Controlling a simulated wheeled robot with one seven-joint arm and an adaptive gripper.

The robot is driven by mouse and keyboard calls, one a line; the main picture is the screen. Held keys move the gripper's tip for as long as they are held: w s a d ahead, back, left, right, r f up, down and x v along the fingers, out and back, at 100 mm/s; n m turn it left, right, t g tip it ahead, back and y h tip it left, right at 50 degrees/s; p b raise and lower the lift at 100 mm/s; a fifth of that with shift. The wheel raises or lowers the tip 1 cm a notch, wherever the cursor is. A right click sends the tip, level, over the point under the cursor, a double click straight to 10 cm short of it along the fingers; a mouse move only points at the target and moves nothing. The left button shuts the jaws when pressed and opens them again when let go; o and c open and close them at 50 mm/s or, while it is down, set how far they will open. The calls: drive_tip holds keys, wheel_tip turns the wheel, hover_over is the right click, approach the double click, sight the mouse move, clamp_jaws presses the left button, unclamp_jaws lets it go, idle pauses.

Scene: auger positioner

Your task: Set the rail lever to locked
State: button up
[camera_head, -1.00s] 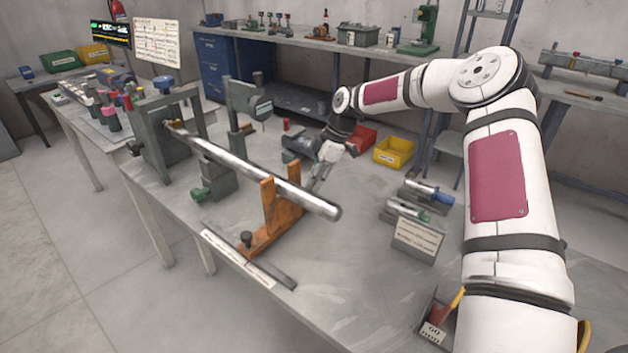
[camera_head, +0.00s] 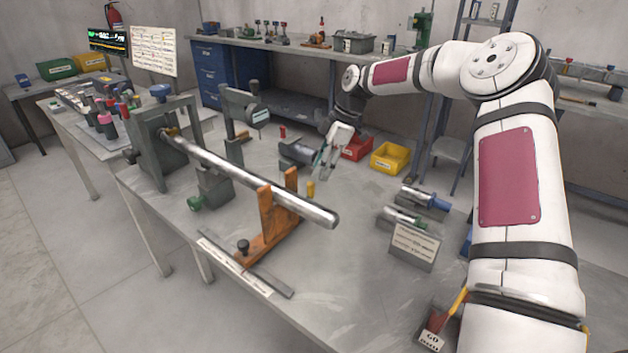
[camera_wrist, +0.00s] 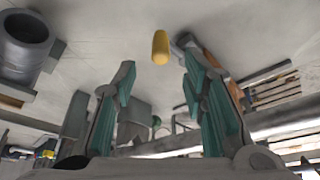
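An orange support (camera_head: 265,225) stands on the bench under a long steel bar (camera_head: 250,180). A black knob (camera_head: 243,246) sits on its front foot, by a labelled strip (camera_head: 240,266). A short yellow cylinder (camera_head: 310,188) shows behind the bar, just right of the support; it is also in the wrist view (camera_wrist: 161,47). No lever marking is readable, so I cannot tell which part is the rail lever. My gripper (camera_head: 322,172) is behind the bar, above the yellow cylinder. In the wrist view its fingers (camera_wrist: 158,72) are spread and empty, with the cylinder beyond the tips.
The steel bar runs from a grey headstock (camera_head: 165,145) past the support. A grey ring-like block (camera_head: 296,153) is left of my gripper. A red bin (camera_head: 356,148) and a yellow bin (camera_head: 390,158) stand behind. Blue- and green-ended gauges (camera_head: 425,200) lie right. The front right bench is mostly clear.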

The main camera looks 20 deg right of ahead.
drive_tip(key=shift+v, duration=2.25)
